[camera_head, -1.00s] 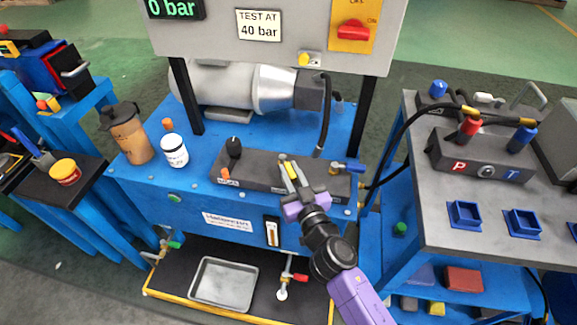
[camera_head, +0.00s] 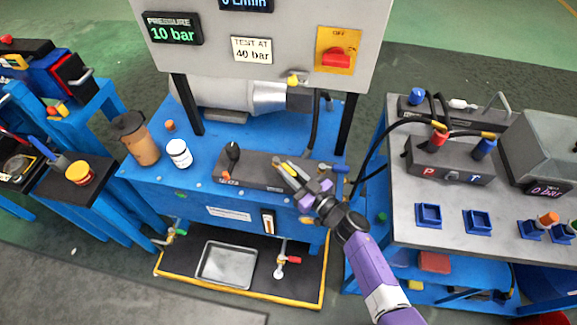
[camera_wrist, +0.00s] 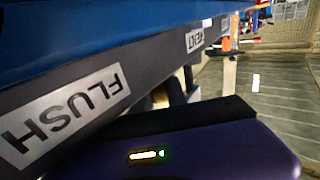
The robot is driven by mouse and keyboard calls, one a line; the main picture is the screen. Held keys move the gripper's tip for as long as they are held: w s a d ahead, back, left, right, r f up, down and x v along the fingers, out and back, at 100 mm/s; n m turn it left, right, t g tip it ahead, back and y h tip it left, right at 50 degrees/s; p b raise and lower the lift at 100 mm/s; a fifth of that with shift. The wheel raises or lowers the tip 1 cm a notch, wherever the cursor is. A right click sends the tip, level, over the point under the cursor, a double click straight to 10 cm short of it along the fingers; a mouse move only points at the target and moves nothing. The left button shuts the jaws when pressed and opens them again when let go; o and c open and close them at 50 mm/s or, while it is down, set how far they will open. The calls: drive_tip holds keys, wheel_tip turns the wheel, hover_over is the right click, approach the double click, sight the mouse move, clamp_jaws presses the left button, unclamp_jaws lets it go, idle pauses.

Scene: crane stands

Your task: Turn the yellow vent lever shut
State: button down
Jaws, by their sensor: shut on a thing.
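The yellow vent lever (camera_head: 281,165) is on the dark valve block (camera_head: 258,182) on the blue bench. My gripper (camera_head: 287,172) reaches it from the front right and is shut on it, with the fingers hiding much of the lever. I cannot tell the lever's exact angle.
The pressure display (camera_head: 172,29) reads 10 bar. A red switch (camera_head: 337,58) is on the panel above. A cup (camera_head: 139,140) and white jar (camera_head: 179,153) stand left.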

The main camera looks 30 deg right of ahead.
sight(290, 169)
drive_tip(key=shift+d, duration=0.15)
idle(0.3)
drive_tip(key=c, duration=1.3)
unclamp_jaws()
drive_tip(key=shift+s, duration=0.1)
drive_tip(key=shift+r, duration=0.1)
wheel_tip(290, 169, up, 20)
drive_tip(key=p, duration=0.9)
drive_tip(key=shift+p, duration=0.4)
drive_tip(key=shift+c, duration=0.3)
